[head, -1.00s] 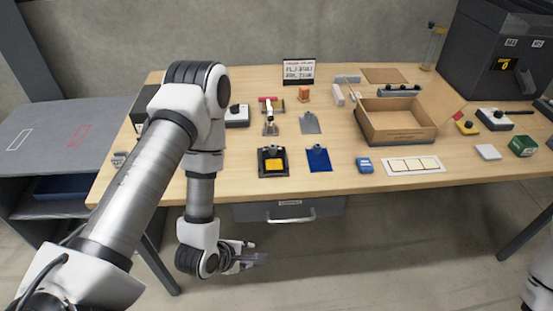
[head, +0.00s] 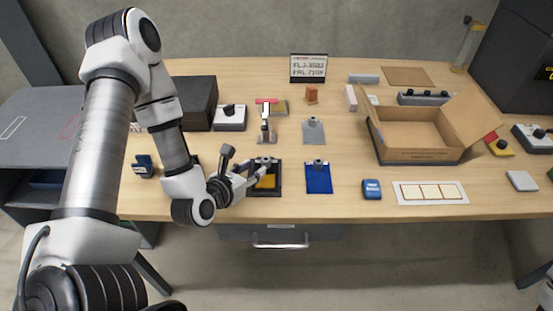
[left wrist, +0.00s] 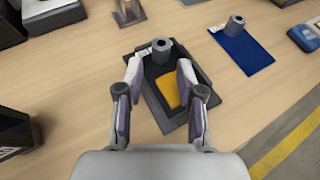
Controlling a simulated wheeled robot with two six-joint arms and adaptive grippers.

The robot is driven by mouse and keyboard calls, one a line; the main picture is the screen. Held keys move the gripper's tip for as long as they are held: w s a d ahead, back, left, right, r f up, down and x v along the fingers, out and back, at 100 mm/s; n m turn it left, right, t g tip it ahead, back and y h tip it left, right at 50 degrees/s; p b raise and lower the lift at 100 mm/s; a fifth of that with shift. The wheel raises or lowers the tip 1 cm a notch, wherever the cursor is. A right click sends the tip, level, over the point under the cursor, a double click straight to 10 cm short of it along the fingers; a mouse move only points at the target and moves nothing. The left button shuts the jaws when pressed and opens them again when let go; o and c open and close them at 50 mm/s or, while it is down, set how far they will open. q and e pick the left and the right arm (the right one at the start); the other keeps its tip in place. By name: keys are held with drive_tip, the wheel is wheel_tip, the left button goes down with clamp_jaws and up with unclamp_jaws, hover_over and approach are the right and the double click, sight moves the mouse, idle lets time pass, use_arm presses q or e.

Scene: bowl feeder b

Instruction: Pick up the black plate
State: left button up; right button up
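The black plate (head: 279,182) lies on the table near its front edge, with a yellow patch (head: 267,182) and a grey knob (head: 265,160) at its far end. In the left wrist view the black plate (left wrist: 157,73) shows the yellow patch (left wrist: 168,91) and the upright hexagonal knob (left wrist: 161,49). My left gripper (head: 262,172) is over the plate; in the left wrist view its fingers (left wrist: 160,72) are spread, with the knob just beyond the gap between the tips. Nothing is held. Whether the fingers touch the plate cannot be told. My right gripper is out of view.
A blue plate (head: 318,180) with a knob lies to the right, a grey plate (head: 313,132) behind it. An open cardboard box (head: 412,154) stands further right. A blue device (head: 371,190) and a white card (head: 430,202) lie near the front edge. Bare wood separates them.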

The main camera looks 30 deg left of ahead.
sight(263, 164)
use_arm(q)
drive_tip(key=b, duration=0.4)
drive_tip(key=shift+w+f, duration=0.15)
drive_tip(key=shift+f, duration=0.2)
drive_tip(key=shift+b+x, duration=0.9)
drive_tip(key=shift+x, duration=0.25)
drive_tip(key=p+x, duration=0.1)
drive_tip(key=x, duration=0.1)
drive_tip(key=shift+w+d+r, duration=0.1)
drive_tip(key=shift+w, duration=0.2)
drive_tip(key=shift+w+f, duration=0.25)
drive_tip(key=shift+w, duration=0.2)
clamp_jaws()
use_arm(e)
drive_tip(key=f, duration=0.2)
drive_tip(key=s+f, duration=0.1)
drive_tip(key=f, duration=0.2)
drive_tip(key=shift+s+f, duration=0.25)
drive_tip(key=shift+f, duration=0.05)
